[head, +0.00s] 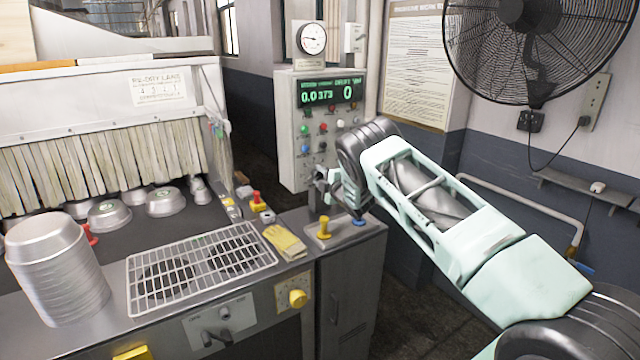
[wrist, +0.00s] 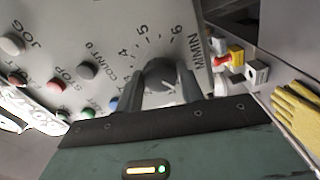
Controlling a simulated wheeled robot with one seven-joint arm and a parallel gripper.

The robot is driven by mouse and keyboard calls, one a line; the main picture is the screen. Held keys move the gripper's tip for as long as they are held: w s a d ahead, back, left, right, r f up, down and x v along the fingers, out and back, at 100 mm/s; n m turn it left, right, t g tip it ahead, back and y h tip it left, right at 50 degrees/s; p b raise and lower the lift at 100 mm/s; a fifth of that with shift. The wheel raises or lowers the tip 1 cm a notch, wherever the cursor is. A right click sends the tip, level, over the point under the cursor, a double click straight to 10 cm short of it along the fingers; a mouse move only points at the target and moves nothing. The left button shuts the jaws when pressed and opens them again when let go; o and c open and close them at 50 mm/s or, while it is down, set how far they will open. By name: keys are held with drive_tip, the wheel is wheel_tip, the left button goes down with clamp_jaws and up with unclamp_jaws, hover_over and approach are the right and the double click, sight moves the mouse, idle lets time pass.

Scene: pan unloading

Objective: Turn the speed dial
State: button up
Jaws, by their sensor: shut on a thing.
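The speed dial (wrist: 159,71) is a dark round knob on the grey control panel (wrist: 100,28). In the wrist view, printed marks 4, 5 and 6 and "M/MIN" ring it. My gripper (wrist: 167,82) has one finger on each side of the dial and is shut on it. The fingers cover part of the dial, so its pointer setting is unclear. In the head view my gripper (head: 322,184) is at the lower part of the panel (head: 290,130), and the dial is hidden there. The green display (head: 330,91) reads 0.0, 373 and 0.
Coloured buttons sit beside the dial. Below are a red-and-yellow emergency stop (head: 257,201), yellow gloves (head: 285,242) and a yellow lever (head: 323,228) on the cabinet. A wire rack (head: 200,265) and stacked pans (head: 55,265) stand left. A fan (head: 535,40) hangs right.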

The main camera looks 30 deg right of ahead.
drive_tip(key=m+b, duration=0.1)
drive_tip(key=b, duration=0.1)
drive_tip(key=m+b, duration=0.2)
drive_tip(key=b, duration=0.1)
drive_tip(key=shift+f+m, duration=0.3)
drive_tip(key=shift+f, duration=0.05)
drive_tip(key=m+b, duration=0.4)
drive_tip(key=b, duration=0.1)
drive_tip(key=shift+m, duration=0.3)
drive_tip(key=m+b, duration=0.3)
drive_tip(key=shift+r, duration=0.1)
drive_tip(key=shift+r+m+b, duration=0.1)
drive_tip(key=shift+m+b, duration=1.05)
drive_tip(key=shift+m, duration=1.05)
drive_tip(key=o, duration=1)
drive_tip(key=shift+r, duration=0.1)
drive_tip(key=shift+c, duration=0.2)
drive_tip(key=shift+s, duration=0.1)
